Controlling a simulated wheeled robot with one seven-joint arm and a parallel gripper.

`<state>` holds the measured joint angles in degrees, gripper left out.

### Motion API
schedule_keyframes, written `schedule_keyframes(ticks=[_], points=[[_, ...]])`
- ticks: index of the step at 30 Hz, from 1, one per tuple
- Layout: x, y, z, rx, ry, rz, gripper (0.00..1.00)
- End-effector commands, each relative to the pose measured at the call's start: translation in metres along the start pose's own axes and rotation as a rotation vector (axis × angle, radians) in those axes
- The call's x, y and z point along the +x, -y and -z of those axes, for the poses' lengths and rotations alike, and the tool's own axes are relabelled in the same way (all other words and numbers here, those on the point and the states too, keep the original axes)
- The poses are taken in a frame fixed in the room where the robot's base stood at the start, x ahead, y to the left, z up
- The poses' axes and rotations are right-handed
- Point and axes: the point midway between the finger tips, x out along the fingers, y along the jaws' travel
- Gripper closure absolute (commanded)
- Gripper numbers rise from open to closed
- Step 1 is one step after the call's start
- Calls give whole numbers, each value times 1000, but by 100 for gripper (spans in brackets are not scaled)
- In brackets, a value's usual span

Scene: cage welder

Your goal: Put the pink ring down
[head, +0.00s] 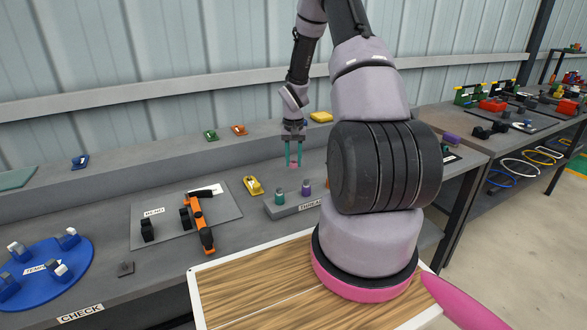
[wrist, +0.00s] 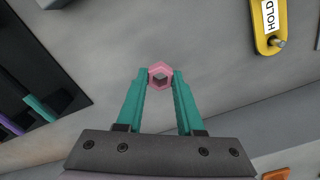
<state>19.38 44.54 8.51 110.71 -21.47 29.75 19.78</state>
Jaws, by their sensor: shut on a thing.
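My gripper (head: 293,160) points down over the grey bench, behind the small grey block with the colored pegs. In the wrist view its teal fingers (wrist: 160,78) are shut on the pink ring (wrist: 160,68), a small hexagonal piece with a dark center, at their tips. The pink ring also shows in the head view (head: 294,166), low between the fingertips. Whether the ring touches the bench or hangs just above it, I cannot tell.
The peg block (head: 297,208) stands in front of my gripper. A yellow tagged piece (head: 253,186) lies to its left; a yellow HOLD tag (wrist: 268,22) shows in the wrist view. An orange-handled tool (head: 202,222) lies further left. The bench around the ring looks clear.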

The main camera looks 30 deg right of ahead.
Motion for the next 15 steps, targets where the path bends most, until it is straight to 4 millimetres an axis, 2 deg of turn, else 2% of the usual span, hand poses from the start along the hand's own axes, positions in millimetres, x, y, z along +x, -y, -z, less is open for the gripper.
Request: schedule_keyframes(ticks=[6,15], points=[[30,0,0,0,2,0,100],[33,0,0,0,1,0,100]])
